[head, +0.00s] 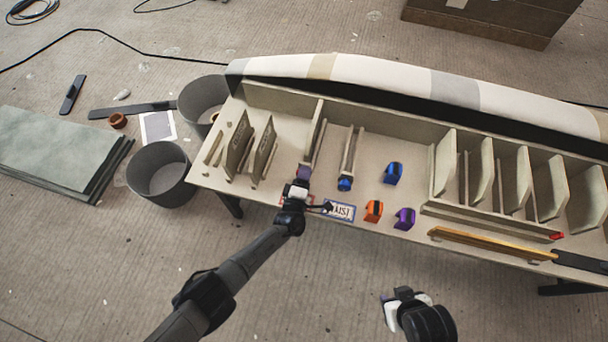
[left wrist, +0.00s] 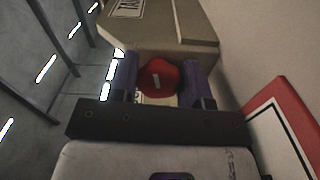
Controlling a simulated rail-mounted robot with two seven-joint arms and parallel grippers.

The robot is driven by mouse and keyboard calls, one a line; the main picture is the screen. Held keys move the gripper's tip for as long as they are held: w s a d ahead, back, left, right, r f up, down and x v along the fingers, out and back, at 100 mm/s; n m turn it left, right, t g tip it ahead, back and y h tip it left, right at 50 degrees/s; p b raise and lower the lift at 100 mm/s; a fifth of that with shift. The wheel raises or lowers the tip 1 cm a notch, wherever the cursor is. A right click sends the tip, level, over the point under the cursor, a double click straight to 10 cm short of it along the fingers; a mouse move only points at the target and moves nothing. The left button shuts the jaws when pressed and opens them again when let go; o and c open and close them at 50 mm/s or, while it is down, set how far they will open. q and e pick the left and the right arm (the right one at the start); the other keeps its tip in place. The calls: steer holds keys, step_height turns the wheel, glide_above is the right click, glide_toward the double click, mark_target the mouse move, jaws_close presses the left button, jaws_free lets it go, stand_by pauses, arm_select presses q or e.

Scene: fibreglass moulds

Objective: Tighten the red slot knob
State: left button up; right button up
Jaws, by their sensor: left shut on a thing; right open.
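The red slot knob (left wrist: 158,78) has a pale mark on its face and sits at the end of a beige slot block (left wrist: 165,30) in the left wrist view. My left gripper (left wrist: 160,82) has purple fingertips, shut on the knob from both sides. In the head view my left gripper (head: 302,176) is at the front end of a beige slot (head: 317,140), and it hides the knob there. My right gripper (head: 405,297) is open and empty, in front of the bench over the floor.
A blue knob (head: 345,184) is on the neighbouring slot. A label plate (head: 341,211) is at the front edge. A grey bin (head: 161,176) stands left.

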arm_select(q)
steer(key=o, duration=0.9)
steer(key=shift+s+a+r+p, duration=0.1)
steer(key=shift+s+a+p, duration=0.05)
steer(key=shift+s+p, duration=0.3)
steer(key=p+v, duration=0.5)
steer(key=v, duration=0.8)
